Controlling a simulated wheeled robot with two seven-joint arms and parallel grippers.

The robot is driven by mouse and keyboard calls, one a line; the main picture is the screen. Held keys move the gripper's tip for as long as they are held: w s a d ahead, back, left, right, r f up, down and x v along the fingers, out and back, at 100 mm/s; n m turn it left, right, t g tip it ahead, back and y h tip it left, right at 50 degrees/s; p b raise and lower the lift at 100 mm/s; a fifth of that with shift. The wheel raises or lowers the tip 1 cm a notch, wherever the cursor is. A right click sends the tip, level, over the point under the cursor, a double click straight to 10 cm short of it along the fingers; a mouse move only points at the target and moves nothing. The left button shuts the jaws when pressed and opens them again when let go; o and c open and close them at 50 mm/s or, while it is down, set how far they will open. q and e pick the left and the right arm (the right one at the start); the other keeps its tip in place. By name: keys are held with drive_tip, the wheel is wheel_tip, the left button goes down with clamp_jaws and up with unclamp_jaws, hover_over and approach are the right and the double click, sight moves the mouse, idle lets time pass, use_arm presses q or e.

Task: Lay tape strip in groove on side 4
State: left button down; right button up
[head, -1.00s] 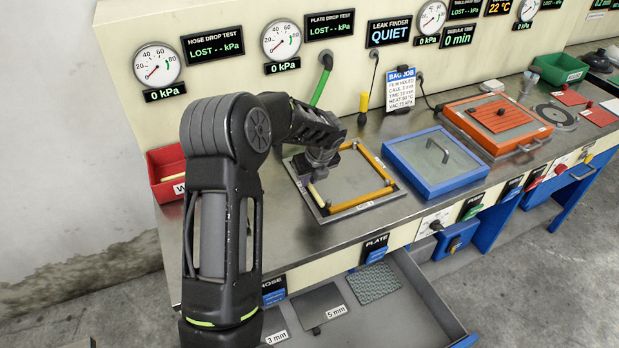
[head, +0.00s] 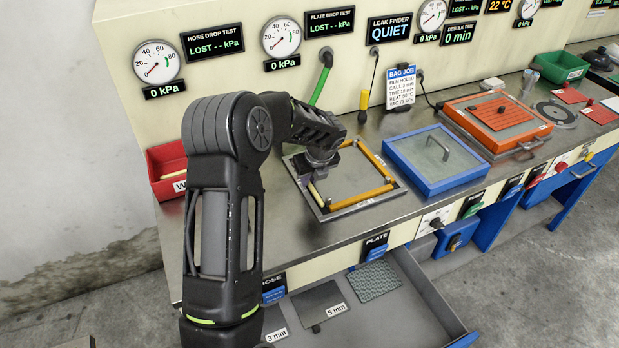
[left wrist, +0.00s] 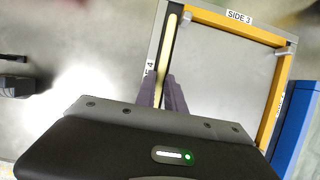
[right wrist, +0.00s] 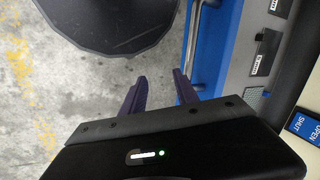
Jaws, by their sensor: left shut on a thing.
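The square plate with a grooved frame (head: 326,212) lies flat on the bench; its "SIDE 3" label and part of a side 4 label show in the left wrist view. A pale cream tape strip (left wrist: 168,48) lies along side 4, lengthwise with the groove; I cannot tell how deep it sits. It shows partly in the head view (head: 317,195). My left gripper (left wrist: 164,84) is shut on the strip near its lower end. Orange strips (left wrist: 232,27) line the other visible sides. My right gripper (right wrist: 160,82) is open and empty, above the floor by the bench.
A red bin (head: 167,172) stands left of the plate. A blue lidded box (head: 436,160) with a handle is close on its right, and an orange box (head: 497,123) lies beyond. An open drawer (head: 385,310) with flat sheets juts out below the bench.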

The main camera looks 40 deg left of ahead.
use_arm(q)
drive_tip(key=c, duration=1.3)
unclamp_jaws()
drive_tip(key=shift+f, duration=0.1)
drive_tip(key=shift+c, duration=0.2)
drive_tip(key=shift+d+r, duration=0.2)
drive_tip(key=shift+r, duration=0.35)
drive_tip(key=b+v, duration=0.1)
drive_tip(key=v, duration=0.6)
drive_tip(key=shift+s, duration=0.1)
drive_tip(key=shift+f, duration=0.1)
